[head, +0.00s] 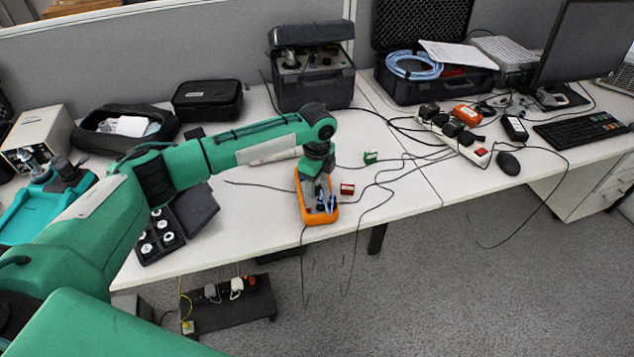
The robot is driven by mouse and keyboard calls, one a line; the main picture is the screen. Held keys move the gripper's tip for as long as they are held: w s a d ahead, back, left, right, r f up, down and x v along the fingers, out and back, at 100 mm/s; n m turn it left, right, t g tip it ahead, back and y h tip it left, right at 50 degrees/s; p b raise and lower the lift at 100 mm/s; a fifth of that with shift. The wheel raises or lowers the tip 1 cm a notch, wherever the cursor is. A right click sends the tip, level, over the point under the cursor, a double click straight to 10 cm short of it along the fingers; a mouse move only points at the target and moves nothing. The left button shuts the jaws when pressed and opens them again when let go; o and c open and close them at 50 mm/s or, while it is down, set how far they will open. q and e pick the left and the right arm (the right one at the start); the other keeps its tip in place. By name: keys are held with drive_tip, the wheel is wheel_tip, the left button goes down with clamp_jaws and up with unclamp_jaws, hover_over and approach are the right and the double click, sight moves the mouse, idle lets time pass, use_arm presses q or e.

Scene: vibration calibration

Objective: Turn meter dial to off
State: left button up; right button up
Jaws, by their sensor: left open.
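The meter (305,213) has an orange casing and lies on the white desk near its front edge. My green left arm reaches in from the left. My left gripper (324,203) points down over the meter and is open, with its fingertips at the meter's face. The dial is mostly hidden by the gripper, so its setting cannot be read. I cannot tell whether the fingers touch the dial. My right gripper is not in view.
A black case (312,88) stands behind. A power strip (455,140) and a mouse (508,163) lie at the right.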

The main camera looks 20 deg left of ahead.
use_arm(q)
drive_tip(key=shift+f, duration=0.45)
drive_tip(key=c, duration=1)
drive_tip(key=shift+o, duration=0.2)
drive_tip(key=shift+r+p, duration=0.1)
drive_tip(key=shift+p, duration=0.2)
drive_tip(key=shift+n+p, duration=0.3)
drive_tip(key=shift+p, duration=0.05)
drive_tip(key=n+p, duration=0.4)
drive_tip(key=p, duration=0.1)
drive_tip(key=shift+r+p, duration=0.1)
drive_tip(key=shift+p, duration=0.2)
drive_tip(key=shift+w+n+p, duration=0.1)
drive_tip(key=shift+n+p, duration=1.3)
drive_tip(key=shift+n, duration=0.2)
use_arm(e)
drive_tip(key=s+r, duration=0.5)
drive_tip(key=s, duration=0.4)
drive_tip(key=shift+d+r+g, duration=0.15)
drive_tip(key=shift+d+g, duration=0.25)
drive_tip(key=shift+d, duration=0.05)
use_arm(q)
drive_tip(key=shift+f, duration=0.2)
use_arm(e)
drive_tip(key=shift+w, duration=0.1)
